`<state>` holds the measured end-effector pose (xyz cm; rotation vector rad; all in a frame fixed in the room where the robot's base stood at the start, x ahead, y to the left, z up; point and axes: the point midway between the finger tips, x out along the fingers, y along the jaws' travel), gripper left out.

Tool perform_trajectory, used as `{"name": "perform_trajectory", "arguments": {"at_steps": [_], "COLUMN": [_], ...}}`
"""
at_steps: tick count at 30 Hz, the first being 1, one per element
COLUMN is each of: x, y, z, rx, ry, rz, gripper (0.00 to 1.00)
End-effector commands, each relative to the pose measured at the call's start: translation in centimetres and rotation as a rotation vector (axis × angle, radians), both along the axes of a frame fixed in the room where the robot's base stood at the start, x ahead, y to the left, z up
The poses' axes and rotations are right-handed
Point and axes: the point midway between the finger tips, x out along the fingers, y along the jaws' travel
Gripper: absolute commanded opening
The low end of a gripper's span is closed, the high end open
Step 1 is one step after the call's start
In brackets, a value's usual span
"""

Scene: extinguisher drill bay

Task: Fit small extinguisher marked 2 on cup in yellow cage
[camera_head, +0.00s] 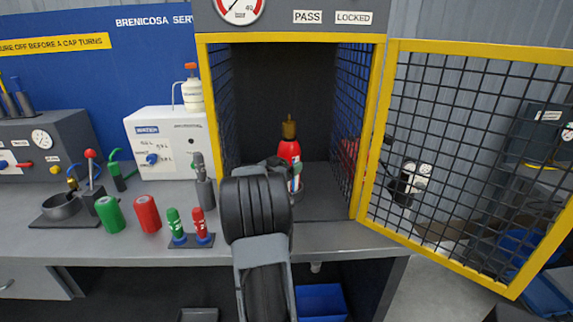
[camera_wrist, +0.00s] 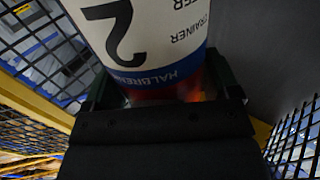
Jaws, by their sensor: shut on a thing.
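The small red extinguisher (camera_head: 289,150) with a brass-coloured top stands upright inside the yellow cage (camera_head: 378,110). In the wrist view its white label with a large 2 (camera_wrist: 140,35) fills the upper middle, upside down. My gripper (camera_wrist: 165,95) is shut on the extinguisher's body, with a dark finger on each side. In the head view my arm comes in from the front and hides most of the gripper. The cup (camera_head: 297,193) shows only as a bit of rim at the extinguisher's base. I cannot tell whether the extinguisher is seated in it.
The yellow mesh door (camera_head: 465,150) stands swung open to the right. Mesh walls flank the cage on both sides. Left on the bench are a green cylinder (camera_head: 110,214), a red cylinder (camera_head: 147,213), a small stand (camera_head: 191,240) and a grey bottle (camera_head: 204,185).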

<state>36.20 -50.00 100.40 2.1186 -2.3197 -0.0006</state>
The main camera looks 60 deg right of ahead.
Motion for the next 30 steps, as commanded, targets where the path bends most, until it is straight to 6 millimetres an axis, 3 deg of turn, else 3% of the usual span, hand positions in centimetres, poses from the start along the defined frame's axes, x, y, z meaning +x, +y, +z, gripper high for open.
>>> {"name": "perform_trajectory", "arguments": {"at_steps": [8, 9, 12, 14, 23, 30], "x": [0.0, 0.0, 0.0, 0.0, 0.0, 0.5], "y": [-0.1, -0.1, -0.1, 0.0, 0.4, 4.1], "z": [0.5, 0.5, 0.4, 0.3, -0.3, -0.1], "rx": [-0.011, -0.010, -0.008, -0.006, 0.005, 0.001], "ry": [-0.003, -0.003, -0.003, -0.002, 0.003, 0.000], "rz": [-0.002, -0.002, -0.001, -0.001, 0.001, 0.003], "gripper": [0.08, 0.85, 0.94, 1.00, 1.00, 1.00]}}
